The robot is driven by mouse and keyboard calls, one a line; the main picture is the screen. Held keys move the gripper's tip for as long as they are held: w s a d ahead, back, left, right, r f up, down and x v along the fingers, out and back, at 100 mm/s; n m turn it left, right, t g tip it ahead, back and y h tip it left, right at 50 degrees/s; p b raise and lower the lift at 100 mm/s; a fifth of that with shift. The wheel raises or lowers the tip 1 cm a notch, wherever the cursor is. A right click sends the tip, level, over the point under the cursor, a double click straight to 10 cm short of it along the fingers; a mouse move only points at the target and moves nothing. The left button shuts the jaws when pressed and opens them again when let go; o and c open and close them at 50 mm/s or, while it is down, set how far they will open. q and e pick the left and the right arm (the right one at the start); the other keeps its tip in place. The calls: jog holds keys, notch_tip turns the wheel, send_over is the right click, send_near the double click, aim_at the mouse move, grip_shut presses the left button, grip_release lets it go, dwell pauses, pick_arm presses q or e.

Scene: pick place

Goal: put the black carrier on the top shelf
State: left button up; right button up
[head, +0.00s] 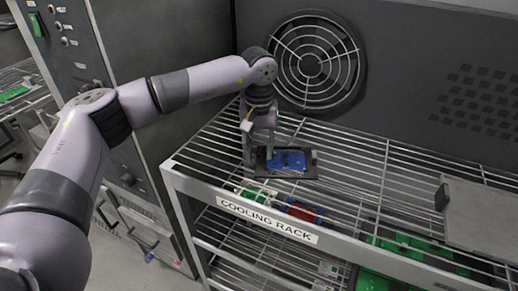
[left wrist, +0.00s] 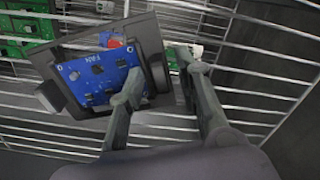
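The black carrier (head: 312,172) lies on the top wire shelf of the cooling rack, below the round fan grille, with a blue circuit board (head: 288,160) in it. The carrier (left wrist: 148,38) and the board (left wrist: 88,82) also show in the left wrist view. My left gripper (head: 259,163) is at the carrier's left end. Its fingers (left wrist: 160,72) stand apart on either side of the carrier's raised end wall, with a visible gap on the outer side. My right gripper is not in view.
The rack's front rail (head: 345,247) carries a "COOLING RACK" label. A grey plate (head: 485,218) with a black upright tab lies at the shelf's right. Green and red boards lie on a lower level. The rear wall with the fan grille (head: 312,65) stands close behind.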

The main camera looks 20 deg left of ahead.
pick_arm(q)
notch_tip(320, 180, up, 12)
jog(key=b, duration=0.1)
dwell(0.5)
dwell(0.4)
